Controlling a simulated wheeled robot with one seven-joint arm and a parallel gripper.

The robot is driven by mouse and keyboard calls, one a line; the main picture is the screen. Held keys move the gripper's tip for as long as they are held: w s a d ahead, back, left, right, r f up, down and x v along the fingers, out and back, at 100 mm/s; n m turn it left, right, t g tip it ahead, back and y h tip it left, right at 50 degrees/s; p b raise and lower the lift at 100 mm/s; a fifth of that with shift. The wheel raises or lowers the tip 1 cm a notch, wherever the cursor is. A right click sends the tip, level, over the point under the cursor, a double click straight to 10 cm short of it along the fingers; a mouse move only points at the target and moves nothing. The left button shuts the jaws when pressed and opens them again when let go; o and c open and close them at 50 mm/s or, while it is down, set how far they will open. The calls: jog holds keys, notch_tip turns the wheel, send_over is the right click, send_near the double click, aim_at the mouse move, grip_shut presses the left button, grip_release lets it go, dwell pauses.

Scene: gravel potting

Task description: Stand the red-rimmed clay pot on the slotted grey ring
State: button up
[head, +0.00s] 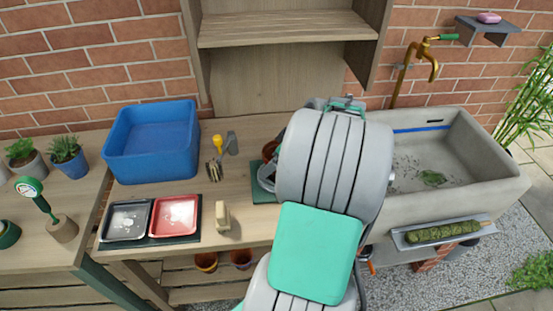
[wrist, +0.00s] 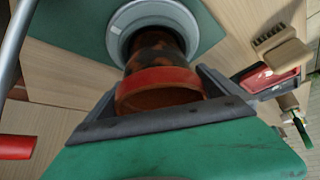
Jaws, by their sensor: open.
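The clay pot (wrist: 160,80) has a red rim and a dark, mottled body. In the wrist view its rim faces my gripper and its narrower end points into the grey ring (wrist: 118,32). I cannot tell whether its base rests on the ring. My gripper (wrist: 158,90) is open, with a dark finger on either side of the pot's rim. In the head view a brown part of the pot (head: 269,150) and the ring's edge (head: 265,178) show left of my arm, which hides the rest and my gripper.
The ring is on a green mat (head: 264,195). Left are a brush (head: 222,217), a red tray (head: 175,215), a dark tray (head: 126,220), a hand fork (head: 214,172) and a blue tub (head: 150,142). A stone sink (head: 470,165) is right. Bench between brush and mat is clear.

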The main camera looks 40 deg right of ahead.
jog(key=shift+r, duration=0.3)
jog(key=v, duration=1.2)
jog(key=shift+g, duration=0.3)
jog(key=w+a, duration=0.2)
jog(key=a, duration=0.1)
jog(key=w+a, duration=0.1)
jog(key=a, duration=0.1)
jog(key=shift+w+a+f+p, duration=0.15)
jog(key=shift+a+f+p, duration=0.05)
jog(key=shift+f+p, duration=0.1)
jog(key=shift+m+g, duration=0.8)
jog(key=shift+m, duration=0.1)
jog(key=a, duration=0.5)
jog(key=a+f, duration=0.1)
jog(key=a, duration=0.4)
jog(key=w+a+f, duration=0.1)
jog(key=a, duration=0.5)
jog(key=s+a+f+m+h, duration=0.1)
jog(key=s+a+f, duration=0.1)
jog(key=s+a, duration=0.3)
jog(key=shift+a+f+h, duration=0.2)
jog(key=shift+a+h, duration=0.1)
jog(key=shift+a, duration=0.9)
jog(key=shift+g, duration=0.3)
